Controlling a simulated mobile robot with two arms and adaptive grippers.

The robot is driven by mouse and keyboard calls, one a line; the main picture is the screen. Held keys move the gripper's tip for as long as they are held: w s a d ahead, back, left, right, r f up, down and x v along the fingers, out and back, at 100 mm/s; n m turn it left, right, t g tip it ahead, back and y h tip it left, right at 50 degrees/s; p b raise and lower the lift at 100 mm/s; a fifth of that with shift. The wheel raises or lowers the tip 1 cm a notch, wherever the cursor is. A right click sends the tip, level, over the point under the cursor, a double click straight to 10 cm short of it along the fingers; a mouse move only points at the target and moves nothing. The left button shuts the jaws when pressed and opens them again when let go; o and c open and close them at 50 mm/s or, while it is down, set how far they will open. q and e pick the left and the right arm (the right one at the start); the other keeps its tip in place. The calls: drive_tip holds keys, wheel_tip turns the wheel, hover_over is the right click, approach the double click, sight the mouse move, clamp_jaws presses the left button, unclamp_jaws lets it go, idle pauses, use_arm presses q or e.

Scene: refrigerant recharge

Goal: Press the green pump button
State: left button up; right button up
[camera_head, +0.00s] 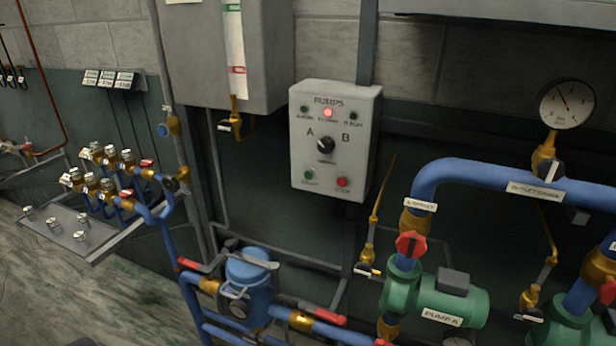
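The pump control box (335,142) is a light grey box labelled PUMPS on the wall, a little right of the picture's middle. A green button (309,174) sits at its lower left, beside a red button (342,182) at its lower right. A black selector knob (325,145) between the letters A and B is at the box's middle. Along the top, a red lamp (328,113) is lit between two dark green lamps. Nothing covers the green button. Neither of my grippers shows in the head view.
Blue pipes with a green pump labelled PUMP A (436,296) and a red valve handle (411,244) stand at the lower right. A pressure gauge (566,104) is above them. A blue strainer (248,283) is below the box. A valve manifold (110,178) is at left.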

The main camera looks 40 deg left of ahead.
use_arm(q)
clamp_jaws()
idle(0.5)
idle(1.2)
